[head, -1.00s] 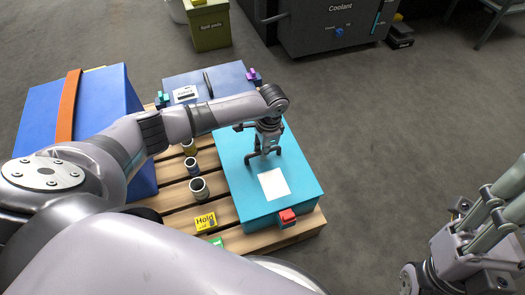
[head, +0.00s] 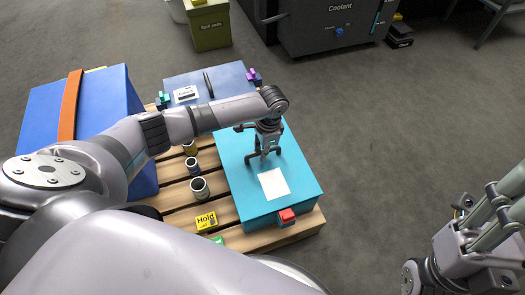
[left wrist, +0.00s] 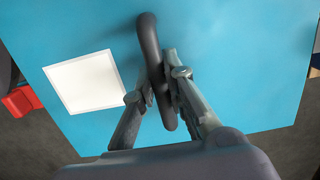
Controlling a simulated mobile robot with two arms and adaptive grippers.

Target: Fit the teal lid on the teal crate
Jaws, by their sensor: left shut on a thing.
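The teal lid (head: 250,190) has a white label and a dark bar handle (left wrist: 153,60). It lies over the teal crate (head: 262,221) on the wooden pallet, roughly lined up with it. Whether its rim is fully seated cannot be told. A red latch-like block (head: 287,215) is at the crate's front corner. My left gripper (head: 264,153) is above the lid, shut on its handle, with a finger on each side in the left wrist view (left wrist: 157,88). My right gripper (head: 470,222) is at the lower right, away from the crate; its jaws are unclear.
A blue-grey box (head: 225,78) with a handle stands behind the crate. A large blue box (head: 105,95) with an orange strap is at left. Several cans, one dark blue (head: 193,165), and a yellow Hold sign (head: 206,221) are on the pallet.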

